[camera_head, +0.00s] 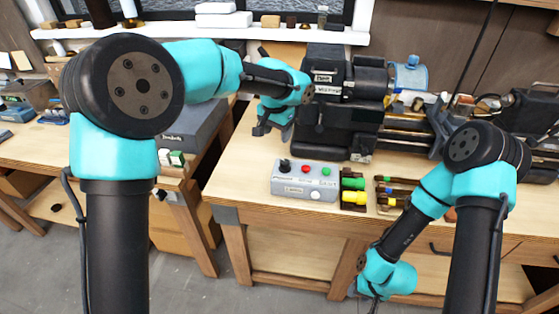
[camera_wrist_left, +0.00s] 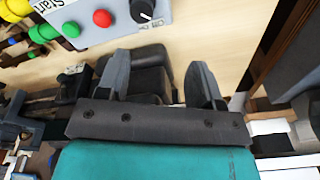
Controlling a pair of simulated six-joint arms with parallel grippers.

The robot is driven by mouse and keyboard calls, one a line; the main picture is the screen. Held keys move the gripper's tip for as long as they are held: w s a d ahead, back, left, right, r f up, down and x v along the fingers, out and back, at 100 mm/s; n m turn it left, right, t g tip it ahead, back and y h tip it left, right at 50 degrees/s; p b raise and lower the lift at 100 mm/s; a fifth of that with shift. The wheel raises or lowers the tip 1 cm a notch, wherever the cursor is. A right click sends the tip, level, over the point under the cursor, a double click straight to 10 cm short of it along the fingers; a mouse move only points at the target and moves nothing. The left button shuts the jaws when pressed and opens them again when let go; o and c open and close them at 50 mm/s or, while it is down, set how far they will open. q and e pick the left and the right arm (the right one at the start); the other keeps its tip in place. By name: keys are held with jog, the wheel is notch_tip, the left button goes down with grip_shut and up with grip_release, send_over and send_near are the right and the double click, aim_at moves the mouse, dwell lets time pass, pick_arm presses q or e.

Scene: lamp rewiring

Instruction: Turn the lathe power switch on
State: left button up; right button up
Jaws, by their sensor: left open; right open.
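The grey control box (camera_head: 300,190) sits on the bench in front of the lathe (camera_head: 335,125). On its top are a black rotary knob (camera_head: 285,165), a red button (camera_head: 305,169) and a green button (camera_head: 326,171). In the left wrist view the knob (camera_wrist_left: 142,10) has a small printed label beside it, too small to read surely. My left gripper (camera_head: 265,125) is open and empty, behind the box and apart from the knob. Its two fingers (camera_wrist_left: 162,82) are spread in the wrist view. My right gripper (camera_head: 374,296) hangs low before the bench front, its fingers barely visible.
Green and yellow pieces (camera_head: 354,190) stand just right of the box. Several thin tools (camera_head: 395,190) lie farther right. A dark grey case (camera_head: 185,130) is on the left bench. Bare wooden bench top (camera_head: 240,180) lies left of the box.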

pick_arm(q)
notch_tip(320, 180, up, 6)
jog(key=r+g, duration=0.1)
jog(key=g, duration=0.1)
send_over(284, 162)
jog(key=shift+f+m, duration=0.3)
jog(key=shift+m, duration=0.1)
jog(key=shift+f, duration=0.15)
notch_tip(284, 162, down, 17)
jog(key=shift+f, duration=0.1)
dwell(0.3)
jog(key=c, duration=0.9)
